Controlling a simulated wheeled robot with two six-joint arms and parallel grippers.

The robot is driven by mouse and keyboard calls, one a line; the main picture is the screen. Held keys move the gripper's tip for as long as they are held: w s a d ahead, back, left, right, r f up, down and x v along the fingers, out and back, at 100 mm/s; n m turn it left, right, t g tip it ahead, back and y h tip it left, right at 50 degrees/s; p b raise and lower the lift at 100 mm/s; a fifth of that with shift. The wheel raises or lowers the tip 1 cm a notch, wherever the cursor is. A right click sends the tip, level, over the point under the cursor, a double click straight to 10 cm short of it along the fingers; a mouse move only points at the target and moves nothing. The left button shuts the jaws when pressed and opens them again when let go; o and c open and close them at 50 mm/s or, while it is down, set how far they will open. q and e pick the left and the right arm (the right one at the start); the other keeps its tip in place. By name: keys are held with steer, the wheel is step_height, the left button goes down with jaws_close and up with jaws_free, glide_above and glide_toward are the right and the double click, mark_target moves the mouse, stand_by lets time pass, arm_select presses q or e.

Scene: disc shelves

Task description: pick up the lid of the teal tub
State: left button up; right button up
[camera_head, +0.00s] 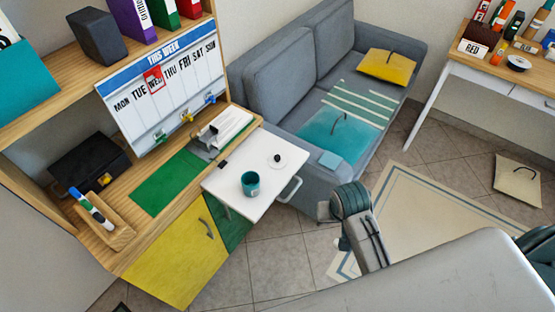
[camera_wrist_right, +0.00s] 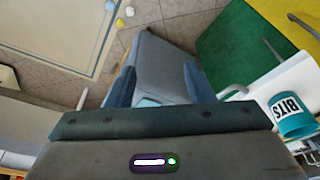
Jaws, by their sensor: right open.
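The teal tub (camera_head: 250,184) stands upright, open at the top, on a white pull-out tray (camera_head: 222,181). A small white round lid with a dark knob (camera_head: 277,160) lies on the tray behind and right of the tub. The tub, marked BITS, also shows at the right of the right wrist view (camera_wrist_right: 292,115); the lid is not visible there. My right gripper (camera_head: 332,226) is right of the tray, apart from tub and lid. Its fingers (camera_wrist_right: 160,82) are spread with nothing between them. My left gripper is not in view.
The tray has a side handle (camera_head: 291,190). A grey sofa (camera_head: 300,85) stands behind. A pen holder (camera_head: 105,228) and yellow door (camera_head: 175,255) are left. The tray's front is clear.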

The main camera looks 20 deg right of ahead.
steer(key=w+a+r+m, duration=0.1)
steer(key=w+m, duration=0.1)
steer(key=w, duration=0.5)
steer(key=w+a+r+m+g, duration=0.1)
steer(key=w+a, duration=0.1)
steer(key=w, duration=0.5)
steer(key=w+a+r+m+g, duration=0.1)
steer(key=w+a+m, duration=0.1)
steer(key=w, duration=0.6)
steer(key=shift+a+r+m+y, duration=0.15)
steer(key=shift+r+m+y, duration=0.15)
steer(key=shift+r+y, duration=0.1)
step_height(320, 180, up, 5)
steer(key=m, duration=0.2)
glide_above(277, 157)
steer(key=shift+g, duration=0.3)
step_height(277, 157, down, 6)
steer(key=shift+a+r+p, duration=0.15)
steer(key=shift+r+p, duration=0.1)
steer(key=shift+p, duration=0.3)
steer(key=shift+f+p, duration=0.4)
steer(key=shift+f, duration=0.15)
steer(key=f, duration=0.3)
steer(key=f+p, duration=0.1)
steer(key=shift+d+f, duration=0.2)
steer(key=shift+d, duration=0.05)
jaws_close()
